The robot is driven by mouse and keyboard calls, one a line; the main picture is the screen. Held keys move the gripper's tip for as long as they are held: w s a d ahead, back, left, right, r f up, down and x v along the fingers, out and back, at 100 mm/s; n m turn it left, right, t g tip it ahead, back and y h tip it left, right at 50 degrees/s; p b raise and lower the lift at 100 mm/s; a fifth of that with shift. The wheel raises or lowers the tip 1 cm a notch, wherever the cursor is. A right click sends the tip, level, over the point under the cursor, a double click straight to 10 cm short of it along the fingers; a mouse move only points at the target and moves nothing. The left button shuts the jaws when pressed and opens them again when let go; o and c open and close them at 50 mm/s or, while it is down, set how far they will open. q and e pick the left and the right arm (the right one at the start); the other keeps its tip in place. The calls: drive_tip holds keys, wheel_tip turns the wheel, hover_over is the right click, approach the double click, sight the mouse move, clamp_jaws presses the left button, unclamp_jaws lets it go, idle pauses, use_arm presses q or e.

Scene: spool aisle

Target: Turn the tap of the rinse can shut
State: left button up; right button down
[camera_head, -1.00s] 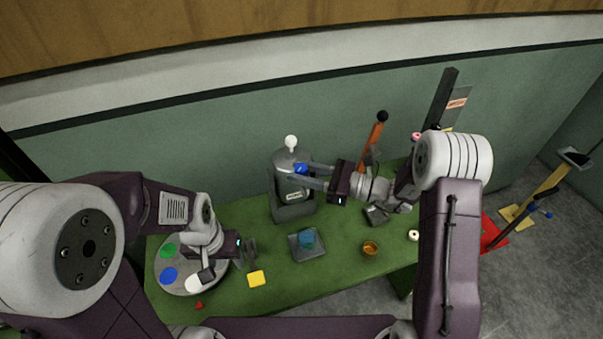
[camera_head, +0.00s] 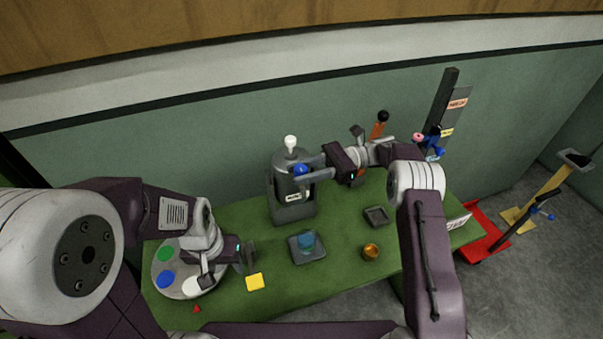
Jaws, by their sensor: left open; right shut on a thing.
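The rinse can (camera_head: 289,207) is a grey can with a white label, standing at the back of the green table. Its blue tap (camera_head: 300,170) sticks out near the top of its front. My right gripper (camera_head: 305,171) reaches in from the right and is shut on the blue tap; its fingers partly cover it. A blue cup (camera_head: 306,239) stands on a grey square tray (camera_head: 313,259) in front of the can. My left gripper (camera_head: 247,259) is open and empty, low at the left beside the yellow block.
A round pale plate (camera_head: 178,285) with coloured discs lies at the left, partly under my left arm. A yellow block (camera_head: 254,282), an amber cup (camera_head: 371,251) and a dark small tray (camera_head: 377,216) are on the table (camera_head: 345,265). A post stands behind at the right.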

idle(0.5)
drive_tip(key=c, duration=1)
unclamp_jaws()
drive_tip(key=shift+r, duration=0.1)
